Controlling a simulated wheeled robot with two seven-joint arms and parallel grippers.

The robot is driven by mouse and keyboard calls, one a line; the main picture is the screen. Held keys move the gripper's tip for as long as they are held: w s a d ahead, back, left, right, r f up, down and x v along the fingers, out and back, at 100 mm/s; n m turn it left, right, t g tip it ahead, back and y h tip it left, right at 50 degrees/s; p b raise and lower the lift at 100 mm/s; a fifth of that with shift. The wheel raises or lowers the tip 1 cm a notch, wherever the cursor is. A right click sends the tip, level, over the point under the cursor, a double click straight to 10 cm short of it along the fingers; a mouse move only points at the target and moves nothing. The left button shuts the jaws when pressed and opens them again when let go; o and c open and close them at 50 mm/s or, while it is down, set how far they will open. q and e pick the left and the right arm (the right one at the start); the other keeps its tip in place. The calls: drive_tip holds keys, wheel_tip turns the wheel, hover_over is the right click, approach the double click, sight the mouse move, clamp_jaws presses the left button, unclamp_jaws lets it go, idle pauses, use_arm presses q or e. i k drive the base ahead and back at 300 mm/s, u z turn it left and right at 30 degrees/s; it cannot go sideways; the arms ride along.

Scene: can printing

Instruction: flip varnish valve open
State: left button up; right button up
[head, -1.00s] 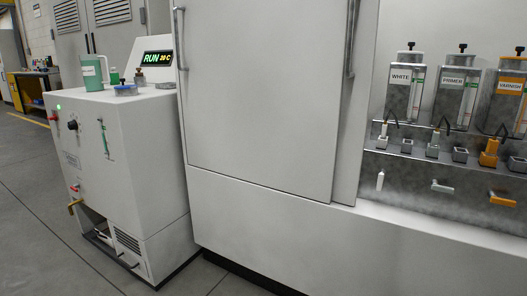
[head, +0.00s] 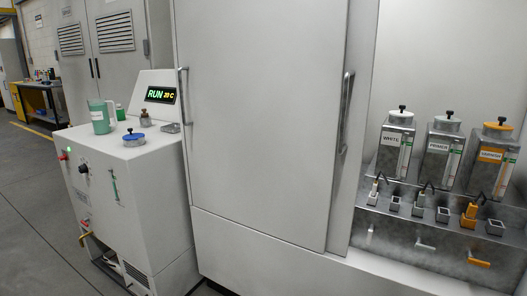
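The varnish bottle (head: 490,160) is the rightmost of three labelled bottles, with an orange cap and an orange label. Below it an orange connector (head: 468,216) sits on the shelf with a dark hose at its top. Under the shelf, on the lower panel, the orange varnish valve handle (head: 479,263) lies roughly level, tilting slightly down to the right. The white valve handle (head: 370,233) points down, and the primer valve handle (head: 425,246) lies roughly level. Neither of my grippers is in the head view.
A large cabinet door (head: 260,120) with a long metal handle (head: 345,113) stands left of the bottles. Farther left, a white machine (head: 130,195) shows RUN 20 C and carries a green jug (head: 100,117) and a blue-lidded jar (head: 134,138). The floor at left is clear.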

sight(470, 259)
drive_tip(key=z, duration=1.15)
drive_tip(key=i, duration=0.95)
drive_tip(key=u, duration=0.6)
